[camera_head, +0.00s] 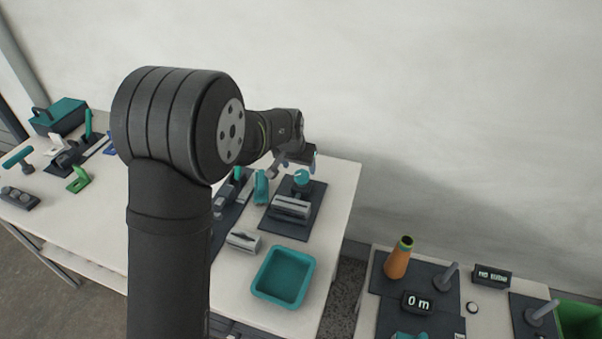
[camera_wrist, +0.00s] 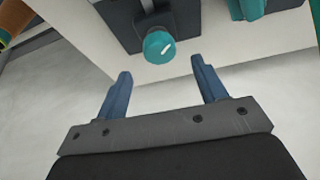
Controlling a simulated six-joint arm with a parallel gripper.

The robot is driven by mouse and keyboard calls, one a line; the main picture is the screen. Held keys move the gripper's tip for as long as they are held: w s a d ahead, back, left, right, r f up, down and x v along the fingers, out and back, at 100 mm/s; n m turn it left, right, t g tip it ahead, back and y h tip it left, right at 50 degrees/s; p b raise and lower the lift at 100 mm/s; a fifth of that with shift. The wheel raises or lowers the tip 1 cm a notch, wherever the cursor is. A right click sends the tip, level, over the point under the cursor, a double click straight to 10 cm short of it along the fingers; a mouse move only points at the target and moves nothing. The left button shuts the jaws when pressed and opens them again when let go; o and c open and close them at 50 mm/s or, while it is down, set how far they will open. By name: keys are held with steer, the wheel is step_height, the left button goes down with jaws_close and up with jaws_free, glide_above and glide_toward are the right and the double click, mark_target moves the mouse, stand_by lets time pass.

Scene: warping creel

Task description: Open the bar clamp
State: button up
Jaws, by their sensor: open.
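A grey metal clamp block (camera_head: 291,207) with a round teal knob (camera_head: 301,177) sits on a dark mat near the back right of the left table; I take it for the bar clamp. Part of the dark clamp base is cut off by the top edge there. My gripper (camera_wrist: 161,68) is open, with nothing between its two blue fingers. In the head view my gripper (camera_head: 309,158) hangs just above the knob, partly hidden by its wrist.
A teal tray (camera_head: 284,277) and a loose grey metal piece (camera_head: 243,240) lie in front of the clamp. Teal-handled tools (camera_head: 261,187) stand close to its left. A wall stands behind.

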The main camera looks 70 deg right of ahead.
mark_target(302, 174)
steer(key=x, duration=0.5)
steer(key=shift+d+f, duration=0.15)
steer(key=shift+f, duration=0.15)
steer(key=c, duration=1)
